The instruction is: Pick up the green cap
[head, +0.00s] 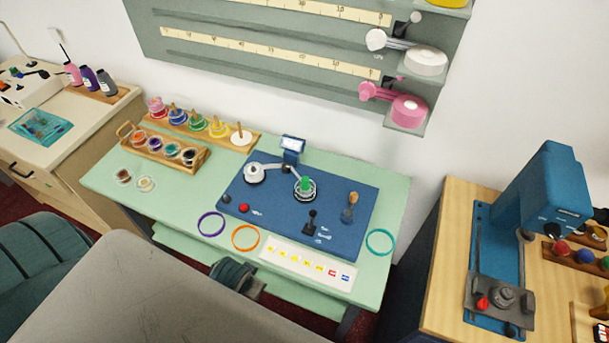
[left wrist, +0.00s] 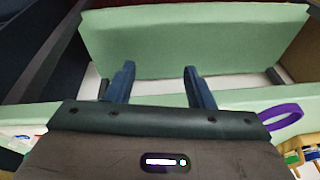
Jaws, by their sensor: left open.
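A small green cap (head: 306,184) sits on a round metal-rimmed holder on the blue mat (head: 270,215), at the middle of the green counter, in the head view. It does not show in the left wrist view. My left gripper (left wrist: 158,70) is open, with its two blue fingers apart and nothing between them. It faces a pale green panel of the counter, away from the cap. My right gripper is not in view.
Purple (head: 211,223), orange (head: 245,237) and teal (head: 380,242) rings lie around the mat. A wooden rack (head: 170,150) of jars stands at the left, with a rack of coloured pots behind. A white arm-like fixture (head: 254,173) stands beside the cap. A blue machine (head: 555,190) stands at the right.

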